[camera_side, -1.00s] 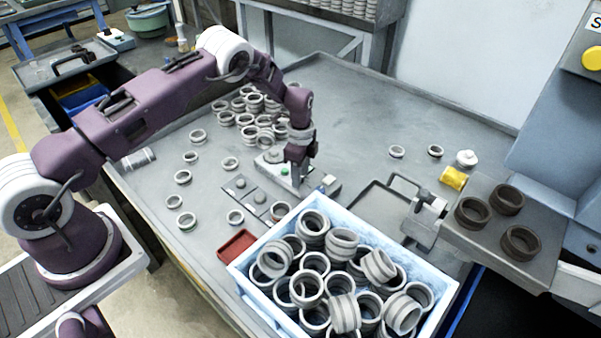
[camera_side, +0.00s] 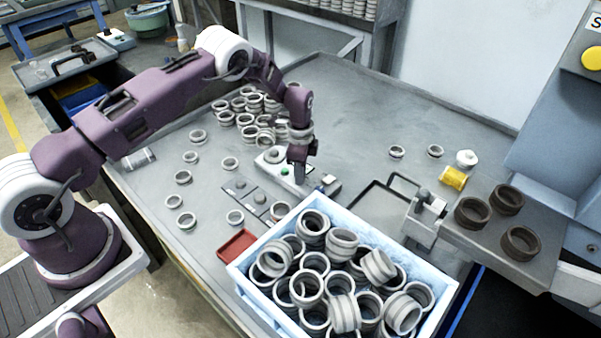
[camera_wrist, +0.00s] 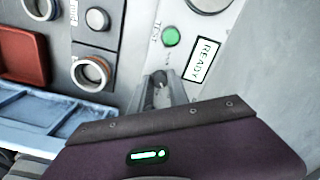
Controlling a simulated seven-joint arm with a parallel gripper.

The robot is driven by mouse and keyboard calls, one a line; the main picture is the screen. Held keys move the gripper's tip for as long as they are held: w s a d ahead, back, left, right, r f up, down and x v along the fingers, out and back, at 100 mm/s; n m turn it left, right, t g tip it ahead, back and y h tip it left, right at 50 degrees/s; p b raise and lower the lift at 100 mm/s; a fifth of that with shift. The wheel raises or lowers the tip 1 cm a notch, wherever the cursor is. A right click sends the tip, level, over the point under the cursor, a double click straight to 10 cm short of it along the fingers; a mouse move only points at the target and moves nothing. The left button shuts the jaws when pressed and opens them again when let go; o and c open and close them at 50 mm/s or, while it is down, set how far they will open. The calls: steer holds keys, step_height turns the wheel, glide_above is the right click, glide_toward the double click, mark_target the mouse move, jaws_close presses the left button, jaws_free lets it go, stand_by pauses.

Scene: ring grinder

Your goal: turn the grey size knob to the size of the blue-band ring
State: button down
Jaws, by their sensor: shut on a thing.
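My gripper (camera_side: 298,180) points down at the right part of the small white panel (camera_side: 268,163), beside its green button (camera_side: 284,171). In the wrist view the fingers (camera_wrist: 160,88) are shut on a small grey piece, seemingly the grey size knob (camera_wrist: 160,77), just below the green button (camera_wrist: 171,36) marked TEST. The fingers hide most of the knob, and I cannot read its pointer or size marks. I cannot make out which ring has the blue band.
A READY label (camera_wrist: 201,60) lies right of the button. A dark plate with grey studs (camera_side: 250,190) and a red tray (camera_side: 237,245) lie left and in front. A blue-white crate of rings (camera_side: 247,283) stands close in front.

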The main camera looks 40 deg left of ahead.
steer(key=n, duration=0.5)
steer(key=shift+n, duration=0.3)
steer(key=n, duration=1)
steer(key=shift+n, duration=0.4)
steer(key=n, duration=0.5)
steer(key=shift+n, duration=0.4)
steer(key=c, duration=1.3)
jaws_free()
steer(key=shift+o, duration=0.2)
